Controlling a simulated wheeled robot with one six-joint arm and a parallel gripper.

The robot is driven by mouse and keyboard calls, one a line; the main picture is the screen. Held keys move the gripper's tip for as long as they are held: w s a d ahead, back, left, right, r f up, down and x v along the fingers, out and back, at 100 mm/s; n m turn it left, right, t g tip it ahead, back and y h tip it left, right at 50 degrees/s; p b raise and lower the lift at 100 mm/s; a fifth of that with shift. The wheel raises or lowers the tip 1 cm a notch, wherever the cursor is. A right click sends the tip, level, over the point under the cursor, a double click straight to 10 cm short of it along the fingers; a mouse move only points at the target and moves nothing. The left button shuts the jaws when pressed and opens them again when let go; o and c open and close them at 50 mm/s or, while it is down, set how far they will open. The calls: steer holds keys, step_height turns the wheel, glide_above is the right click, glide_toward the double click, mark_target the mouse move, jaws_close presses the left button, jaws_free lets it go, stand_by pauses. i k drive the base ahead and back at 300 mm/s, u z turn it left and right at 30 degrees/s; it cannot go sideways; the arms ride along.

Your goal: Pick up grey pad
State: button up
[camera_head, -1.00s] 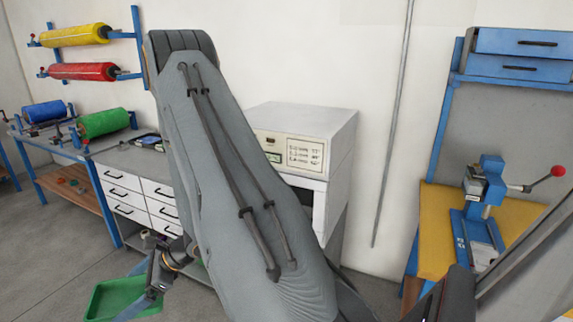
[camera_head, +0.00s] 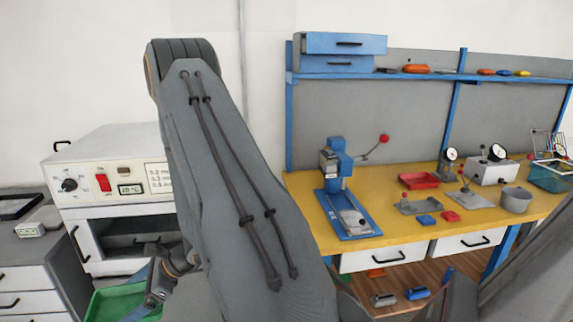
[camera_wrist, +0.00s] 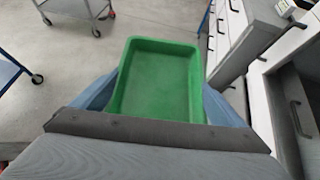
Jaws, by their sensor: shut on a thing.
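My gripper (camera_head: 146,296) is at the lower left of the head view, partly hidden by my arm. It is shut on a green tray (camera_head: 106,305). The tray (camera_wrist: 125,92) also shows in the wrist view between the two blue fingers, and its inside looks empty. I cannot tell for certain which thing is the grey pad.
A white oven (camera_head: 110,185) and a grey drawer cabinet (camera_head: 25,270) stand at left. The wrist view shows open floor (camera_wrist: 60,85).

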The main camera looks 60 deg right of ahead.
mark_target(448, 175)
steer(key=z, duration=1.65)
